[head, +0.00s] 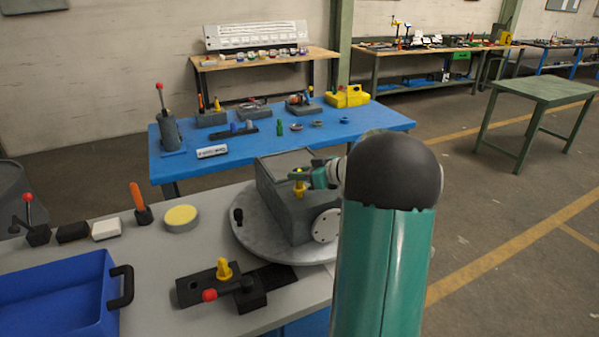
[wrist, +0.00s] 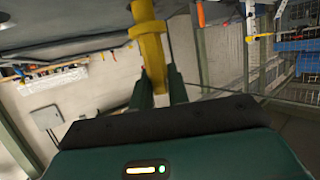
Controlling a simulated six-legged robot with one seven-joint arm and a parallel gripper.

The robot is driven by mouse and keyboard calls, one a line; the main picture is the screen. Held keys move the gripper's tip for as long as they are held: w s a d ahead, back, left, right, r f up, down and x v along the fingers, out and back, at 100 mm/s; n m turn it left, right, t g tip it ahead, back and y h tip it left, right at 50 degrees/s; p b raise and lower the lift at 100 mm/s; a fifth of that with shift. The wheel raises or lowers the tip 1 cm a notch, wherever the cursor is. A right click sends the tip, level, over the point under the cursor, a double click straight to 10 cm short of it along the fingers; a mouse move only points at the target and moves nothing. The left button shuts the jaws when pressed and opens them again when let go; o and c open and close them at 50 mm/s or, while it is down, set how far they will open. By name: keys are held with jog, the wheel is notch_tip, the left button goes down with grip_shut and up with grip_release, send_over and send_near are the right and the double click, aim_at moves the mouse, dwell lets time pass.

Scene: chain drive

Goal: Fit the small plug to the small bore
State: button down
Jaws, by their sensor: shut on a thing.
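My gripper (head: 312,178) is shut on a yellow plug (head: 299,188) with a collar. It holds the plug at the top of the grey block (head: 284,212). In the wrist view the yellow plug (wrist: 148,45) stands between my fingers (wrist: 160,92), and its far end meets or passes before a grey surface at the top edge. I cannot tell whether the plug is in a bore; no small bore shows clearly. Another yellow plug (head: 224,270) stands upright in a dark fixture (head: 196,286) on the near bench.
The block sits on a round grey turntable (head: 250,236). A red-knobbed clamp (head: 210,295), a yellow disc (head: 181,217), an orange-handled tool (head: 138,198) and a blue tray (head: 55,300) are on the near bench. A blue table (head: 210,172) with several parts stands behind.

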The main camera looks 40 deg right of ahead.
jog(key=shift+f, duration=0.9)
jog(key=c, duration=1.3)
grip_release()
jog(key=shift+s, duration=0.1)
jog(key=v, duration=1.3)
jog(key=shift+s+r, duration=0.15)
jog(key=shift+s, duration=0.2)
